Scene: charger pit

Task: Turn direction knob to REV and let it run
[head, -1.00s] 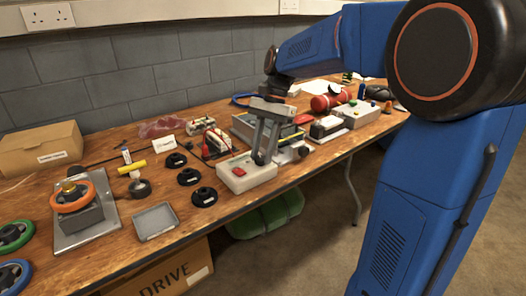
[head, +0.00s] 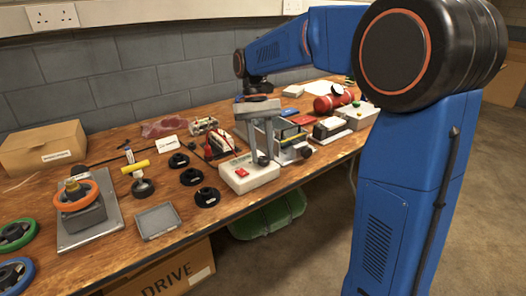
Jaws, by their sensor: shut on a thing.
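A white control box (head: 243,176) with a red switch (head: 240,172) on its front stands near the table's front edge in the head view. The dark direction knob (head: 263,160) is at the box's right end, mostly hidden by the fingers. My gripper (head: 262,154) points down at it from above, its grey fingers shut on the knob. The knob's pointer and any REV marking are too small or hidden to read.
Several black wheels (head: 192,177) and a grey tray (head: 157,221) lie to the left. A metal plate (head: 85,229) carries an orange-rimmed wheel (head: 76,195). A framed device (head: 293,152) stands close at the right, and a red cylinder (head: 332,103) is behind.

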